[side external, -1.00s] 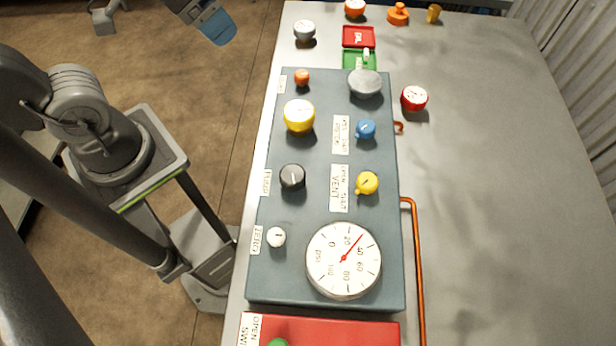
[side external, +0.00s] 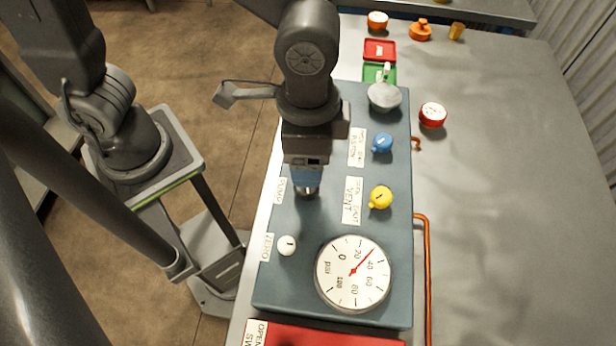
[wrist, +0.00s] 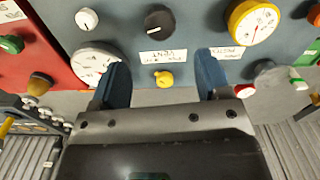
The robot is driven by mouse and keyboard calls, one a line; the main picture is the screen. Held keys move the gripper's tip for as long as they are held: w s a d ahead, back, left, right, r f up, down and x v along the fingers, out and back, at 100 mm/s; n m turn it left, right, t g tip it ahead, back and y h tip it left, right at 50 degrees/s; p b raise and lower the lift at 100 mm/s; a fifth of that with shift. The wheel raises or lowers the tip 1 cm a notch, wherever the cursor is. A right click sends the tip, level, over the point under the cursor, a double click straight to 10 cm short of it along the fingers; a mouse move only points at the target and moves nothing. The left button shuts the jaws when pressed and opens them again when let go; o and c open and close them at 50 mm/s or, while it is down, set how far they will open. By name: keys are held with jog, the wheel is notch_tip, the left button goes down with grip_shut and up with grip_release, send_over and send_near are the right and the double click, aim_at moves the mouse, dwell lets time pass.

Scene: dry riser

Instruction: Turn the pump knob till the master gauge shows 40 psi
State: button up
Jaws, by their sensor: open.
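The black pump knob (wrist: 159,20) sits on the blue-grey panel (side external: 330,220). In the wrist view it lies just beyond my gripper (wrist: 160,62), whose blue fingers are spread with nothing between them. I cannot tell contact there. The large white master gauge (side external: 352,290) has its red needle between 20 and 40. My left finger partly hides this gauge (wrist: 92,58) in the wrist view.
A white zero knob (side external: 287,245), a yellow vent knob (side external: 380,198) and a blue knob (side external: 383,143) stand on the panel. A yellow gauge (wrist: 254,20) shows in the wrist view. A copper pipe (side external: 427,280) runs along the right. The grey table right of it is clear.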

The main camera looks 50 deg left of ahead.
aim_at(307, 189)
notch_tip(307, 189, down, 9)
jog(key=shift+r, duration=0.2)
jog(key=shift+c, duration=0.5)
jog(key=c, duration=0.8)
jog(key=m, duration=0.5)
jog(key=shift+c, duration=0.2)
jog(key=o, duration=0.9)
jog(key=shift+o, duration=0.2)
jog(key=shift+r, duration=0.1)
